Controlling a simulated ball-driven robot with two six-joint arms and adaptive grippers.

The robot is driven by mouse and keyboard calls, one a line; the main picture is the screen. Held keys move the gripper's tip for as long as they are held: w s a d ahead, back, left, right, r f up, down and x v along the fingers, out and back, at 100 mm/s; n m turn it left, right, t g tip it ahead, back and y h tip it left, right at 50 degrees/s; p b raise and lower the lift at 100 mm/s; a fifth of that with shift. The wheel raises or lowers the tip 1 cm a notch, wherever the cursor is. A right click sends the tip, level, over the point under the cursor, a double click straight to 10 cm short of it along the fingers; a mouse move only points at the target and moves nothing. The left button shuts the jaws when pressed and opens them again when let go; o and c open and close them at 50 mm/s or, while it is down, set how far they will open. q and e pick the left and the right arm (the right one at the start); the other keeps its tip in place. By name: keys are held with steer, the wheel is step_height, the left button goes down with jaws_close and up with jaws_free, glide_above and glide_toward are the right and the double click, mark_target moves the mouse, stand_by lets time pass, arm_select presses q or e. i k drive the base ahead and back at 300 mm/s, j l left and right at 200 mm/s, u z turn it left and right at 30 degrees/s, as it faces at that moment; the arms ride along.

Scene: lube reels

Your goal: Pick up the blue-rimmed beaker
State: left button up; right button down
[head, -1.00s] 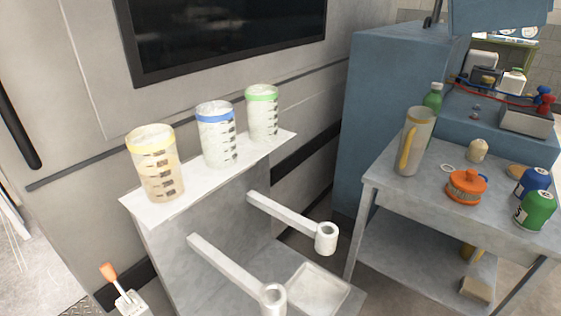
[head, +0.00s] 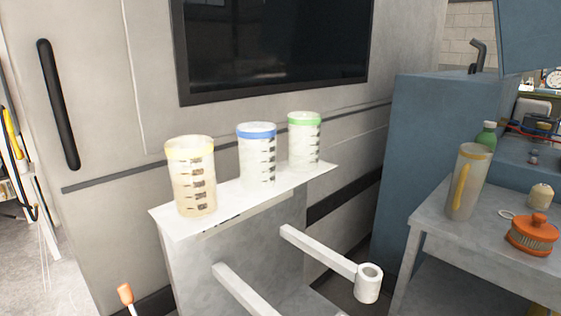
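The blue-rimmed beaker (head: 257,160) stands upright in the middle of a row of three on a white shelf top (head: 208,219). It is a pale translucent cylinder with dark marks down its side. A yellow-rimmed beaker (head: 192,178) stands to its left and nearer. A green-rimmed beaker (head: 304,144) stands to its right and farther back. The three stand apart from each other. Neither of my grippers is in the head view.
Two white arms (head: 318,250) stick out from the front of the grey stand, the right one ending in a ring (head: 368,283). A wall with a dark screen (head: 275,45) is behind the beakers.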

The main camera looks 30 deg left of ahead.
mark_target(257, 140)
steer(key=j+u, duration=0.2)
steer(key=u, duration=0.9)
